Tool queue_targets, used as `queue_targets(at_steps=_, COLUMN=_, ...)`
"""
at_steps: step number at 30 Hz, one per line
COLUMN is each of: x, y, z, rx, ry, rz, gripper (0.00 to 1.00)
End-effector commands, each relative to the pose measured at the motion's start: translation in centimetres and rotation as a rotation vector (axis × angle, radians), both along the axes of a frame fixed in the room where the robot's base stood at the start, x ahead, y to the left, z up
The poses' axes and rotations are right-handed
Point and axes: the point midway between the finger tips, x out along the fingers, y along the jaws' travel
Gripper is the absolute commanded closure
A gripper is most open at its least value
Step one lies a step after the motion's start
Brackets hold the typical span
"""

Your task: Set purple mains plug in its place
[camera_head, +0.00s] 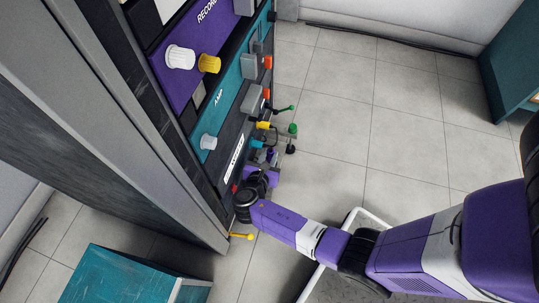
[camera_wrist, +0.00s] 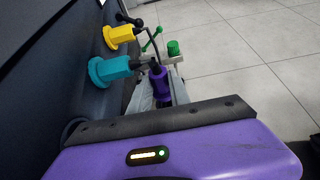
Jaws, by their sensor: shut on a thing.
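The purple mains plug (camera_wrist: 158,84) is between the grey fingers of my gripper (camera_wrist: 164,92) in the wrist view, with a dark cable at its far end. In the head view my gripper (camera_head: 270,161) is low beside the front of the rack, and the plug is too small and covered there to make out clearly. A teal plug (camera_wrist: 110,69) and a yellow plug (camera_wrist: 121,36) sit against the dark panel, just left of the purple one. The teal plug (camera_head: 257,144) and yellow plug (camera_head: 264,125) also show in the head view. No empty socket for the purple plug is visible.
The rack front carries an amp panel (camera_head: 222,98) with knobs and grey handles. A green cylinder (camera_head: 292,129) and black ball (camera_head: 291,150) stick out near my gripper. A yellow-tipped lever (camera_head: 241,236) is below. Tiled floor (camera_head: 400,115) to the right is clear.

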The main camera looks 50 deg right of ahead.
Motion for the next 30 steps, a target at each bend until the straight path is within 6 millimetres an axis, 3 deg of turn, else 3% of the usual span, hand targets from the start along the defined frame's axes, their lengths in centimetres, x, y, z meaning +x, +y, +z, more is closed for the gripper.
queue_targets(at_steps=1, x=0.0, y=0.0, z=-0.9, rx=0.000, ry=0.000, rz=0.000, gripper=1.00)
queue_targets(at_steps=7, x=0.0, y=0.0, z=-2.2, rx=0.000, ry=0.000, rz=0.000, gripper=1.00)
queue_targets(at_steps=30, x=0.0, y=0.0, z=-2.1, rx=0.000, ry=0.000, rz=0.000, gripper=1.00)
